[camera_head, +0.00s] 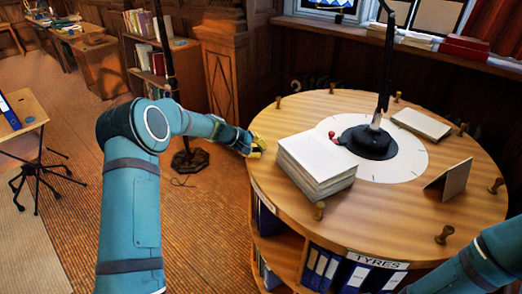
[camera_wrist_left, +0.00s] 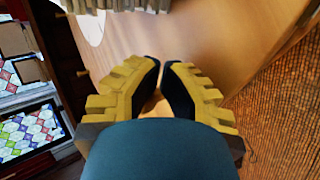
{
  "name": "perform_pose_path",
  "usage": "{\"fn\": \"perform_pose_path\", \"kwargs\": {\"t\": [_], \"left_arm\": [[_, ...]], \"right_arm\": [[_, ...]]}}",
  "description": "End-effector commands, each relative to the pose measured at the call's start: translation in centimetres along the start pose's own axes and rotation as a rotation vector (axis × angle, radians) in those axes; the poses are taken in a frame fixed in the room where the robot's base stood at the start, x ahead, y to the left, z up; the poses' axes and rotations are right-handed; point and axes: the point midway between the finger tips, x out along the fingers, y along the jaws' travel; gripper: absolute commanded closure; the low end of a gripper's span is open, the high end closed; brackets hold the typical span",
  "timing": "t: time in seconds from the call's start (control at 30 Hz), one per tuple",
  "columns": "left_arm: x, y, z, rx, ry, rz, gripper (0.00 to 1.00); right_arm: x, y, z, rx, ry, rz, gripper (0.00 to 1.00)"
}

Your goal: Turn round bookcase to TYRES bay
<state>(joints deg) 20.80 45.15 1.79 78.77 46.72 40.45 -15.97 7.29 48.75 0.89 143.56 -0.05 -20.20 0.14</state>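The round bookcase (camera_head: 420,185) has a wooden top with turned pegs around its rim and bays of binders below. A TYRES label (camera_head: 377,260) is on its near edge, right of centre, above a bay with blue binders (camera_head: 352,277). My left gripper (camera_head: 256,146) is at the left rim, where its fingers hide the top's edge. In the left wrist view its yellow fingers (camera_wrist_left: 163,75) are close together with a small tan piece between them, apparently a rim peg, mostly hidden. My right arm crosses the lower right corner; its gripper is out of frame.
On the top stand a paper stack (camera_head: 316,165), a black lamp (camera_head: 368,140), a thin book (camera_head: 421,123) and an upright card (camera_head: 449,181). Other pegs, such as the near one (camera_head: 319,211), stand along the rim. A floor lamp base (camera_head: 190,160) is left of the bookcase.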

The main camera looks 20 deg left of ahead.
Motion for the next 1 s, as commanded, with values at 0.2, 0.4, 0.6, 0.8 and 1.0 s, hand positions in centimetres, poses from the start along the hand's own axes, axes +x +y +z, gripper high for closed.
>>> {"fn": "perform_pose_path", "kwargs": {"t": [0.2, 0.4, 0.6, 0.8, 1.0], "left_arm": [[-0.1, 0.1, -1.4, 0.009, -0.001, -0.001, 1.00], [-0.1, 0.1, -1.3, 0.008, -0.003, -0.001, 1.00], [0.1, 0.3, -2.2, 0.014, -0.009, 0.001, 1.00], [0.6, 0.7, -4.2, 0.030, -0.029, 0.000, 1.00], [1.1, 1.0, -6.2, 0.043, -0.047, 0.002, 1.00]], "right_arm": [[-0.4, -0.2, -0.1, 0.000, 0.000, 0.000, 1.00], [-0.4, -0.1, 0.0, 0.000, 0.000, 0.000, 1.00], [-0.7, -0.2, -0.1, 0.000, 0.000, 0.000, 1.00], [-1.3, -0.5, -0.1, 0.000, 0.000, 0.000, 1.00], [-1.2, -0.5, -0.1, 0.000, 0.000, 0.000, 1.00]]}}
